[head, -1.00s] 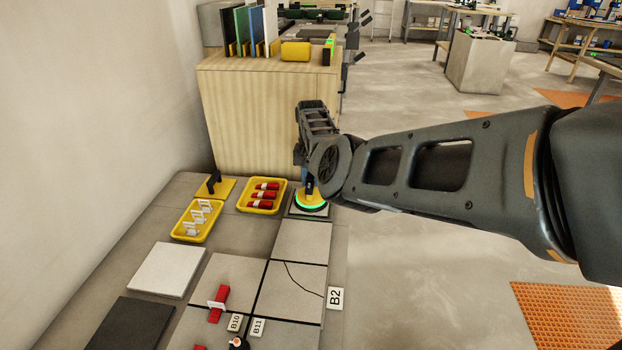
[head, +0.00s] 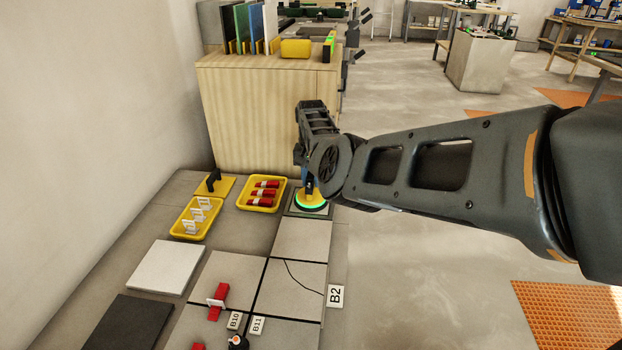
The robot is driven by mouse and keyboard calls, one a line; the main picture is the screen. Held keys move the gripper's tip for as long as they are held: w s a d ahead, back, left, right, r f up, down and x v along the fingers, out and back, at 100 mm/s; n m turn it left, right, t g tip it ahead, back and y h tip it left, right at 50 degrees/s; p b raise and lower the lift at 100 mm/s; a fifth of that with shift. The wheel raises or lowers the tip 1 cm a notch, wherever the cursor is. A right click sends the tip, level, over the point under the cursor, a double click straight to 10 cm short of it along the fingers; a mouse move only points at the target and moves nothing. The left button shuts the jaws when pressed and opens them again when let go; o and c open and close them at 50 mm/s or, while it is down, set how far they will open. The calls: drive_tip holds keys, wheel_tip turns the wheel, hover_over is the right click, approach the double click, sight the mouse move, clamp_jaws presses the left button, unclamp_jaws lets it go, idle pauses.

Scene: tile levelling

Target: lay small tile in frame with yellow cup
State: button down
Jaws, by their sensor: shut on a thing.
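My gripper (head: 307,183) is shut on the yellow suction cup (head: 312,197), mostly hidden behind my own wrist. The cup has a glowing green ring at its base and stands upright. It sits on a small grey tile (head: 295,209), at the far end of the row of floor tiles. A dark edge of the frame (head: 290,214) shows around that tile. I cannot tell whether the tile lies flat in the frame or just above it.
A yellow tray with red wedges (head: 241,205) and one with white clips (head: 176,230) stand left of the cup. A yellow trowel (head: 227,187) lies behind. A wooden cabinet (head: 250,120) rises close behind my gripper. A cracked tile (head: 295,275) and tag B2 (head: 335,296) are nearer.

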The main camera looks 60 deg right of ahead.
drive_tip(key=c, duration=0.8)
unclamp_jaws()
drive_tip(key=shift+r+p, duration=1.35)
drive_tip(key=shift+r, duration=2.55)
